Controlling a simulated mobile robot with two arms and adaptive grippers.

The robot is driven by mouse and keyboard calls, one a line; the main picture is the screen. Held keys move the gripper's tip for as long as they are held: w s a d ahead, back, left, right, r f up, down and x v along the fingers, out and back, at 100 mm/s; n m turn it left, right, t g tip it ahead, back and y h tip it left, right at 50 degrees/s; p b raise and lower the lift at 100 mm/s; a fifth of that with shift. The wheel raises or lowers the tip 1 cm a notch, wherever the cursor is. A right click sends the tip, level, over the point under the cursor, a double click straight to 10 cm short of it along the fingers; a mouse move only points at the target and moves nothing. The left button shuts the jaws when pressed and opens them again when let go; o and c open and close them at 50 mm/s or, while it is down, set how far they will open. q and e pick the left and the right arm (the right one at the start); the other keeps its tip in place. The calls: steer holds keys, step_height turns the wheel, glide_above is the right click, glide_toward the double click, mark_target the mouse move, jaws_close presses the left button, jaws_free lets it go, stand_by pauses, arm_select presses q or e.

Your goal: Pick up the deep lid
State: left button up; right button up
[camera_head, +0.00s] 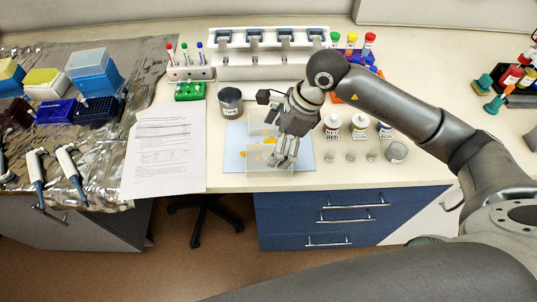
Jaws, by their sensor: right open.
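A light blue mat (305,155) lies near the front edge of the bench. Two clear, shallow box-like pieces are on it: a front one (256,158) and a back one (257,118). I cannot tell for sure which is the deep lid. Small yellow shapes show by the front piece. My right gripper (284,160) reaches down over the mat at the right side of the front clear piece, with its fingers apart and partly overlapping it. I cannot tell whether it touches the piece. My left gripper is not in view.
Behind are a pipette rack (265,70) and tube racks. Foil with pipettes and tip boxes covers the left.

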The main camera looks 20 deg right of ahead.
mark_target(269, 154)
steer(key=p+x, duration=0.1)
steer(key=x, duration=0.1)
steer(key=p+x, duration=0.1)
steer(key=x, duration=0.1)
steer(key=shift+s+f, duration=0.15)
steer(key=shift+s, duration=0.1)
steer(key=shift+w+a+f, duration=0.1)
steer(key=shift+f, duration=0.3)
steer(key=shift+c, duration=0.3)
steer(key=c, duration=0.5)
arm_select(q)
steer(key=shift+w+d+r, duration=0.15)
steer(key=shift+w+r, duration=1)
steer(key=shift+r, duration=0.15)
arm_select(e)
steer(key=c, duration=0.4)
